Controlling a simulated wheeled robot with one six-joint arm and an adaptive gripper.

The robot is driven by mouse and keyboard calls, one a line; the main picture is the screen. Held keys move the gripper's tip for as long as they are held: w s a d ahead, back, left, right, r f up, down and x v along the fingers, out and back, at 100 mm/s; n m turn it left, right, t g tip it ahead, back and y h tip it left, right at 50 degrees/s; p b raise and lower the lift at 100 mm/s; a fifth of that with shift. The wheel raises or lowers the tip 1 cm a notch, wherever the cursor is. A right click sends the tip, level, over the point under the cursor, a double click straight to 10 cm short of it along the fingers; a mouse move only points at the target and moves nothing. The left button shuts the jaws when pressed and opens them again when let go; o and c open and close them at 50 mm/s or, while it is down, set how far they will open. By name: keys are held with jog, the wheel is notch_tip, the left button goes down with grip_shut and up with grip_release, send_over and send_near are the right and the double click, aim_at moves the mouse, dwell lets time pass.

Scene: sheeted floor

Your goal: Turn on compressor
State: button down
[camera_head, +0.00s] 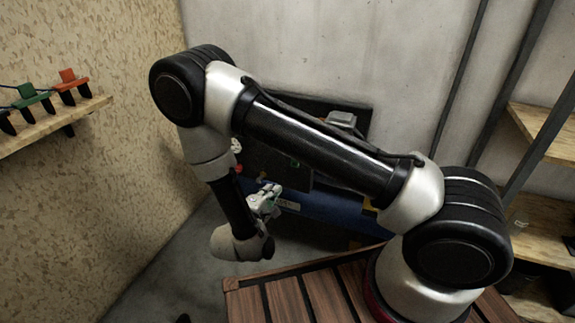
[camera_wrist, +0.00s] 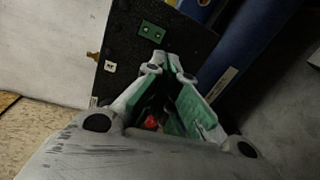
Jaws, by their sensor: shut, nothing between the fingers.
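The compressor has a blue tank (camera_head: 325,208) and a black panel (camera_head: 262,160), partly hidden behind my arm in the head view. In the wrist view the black panel (camera_wrist: 122,50) carries a green part (camera_wrist: 152,31) near its top and a small white label (camera_wrist: 110,66). A red knob or button (camera_wrist: 151,122) shows between the finger linkages, partly covered. My gripper (camera_head: 268,192) is in front of the compressor, and its fingertips (camera_wrist: 172,62) are together and empty. The tips appear just below the green part; whether they touch the panel cannot be told.
A wooden shelf (camera_head: 50,125) with green and red clamps is on the left wall. Wooden shelving (camera_head: 545,225) stands at the right. A slatted wooden surface (camera_head: 300,298) lies under my arm's base. Grey floor (camera_head: 180,270) is open at the lower left.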

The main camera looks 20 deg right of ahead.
jog(key=shift+a+r+m, duration=0.1)
jog(key=shift+r+m, duration=0.1)
jog(key=shift+m, duration=0.6)
jog(key=shift+w, duration=0.1)
jog(key=x, duration=1.4)
jog(key=shift+r, duration=0.15)
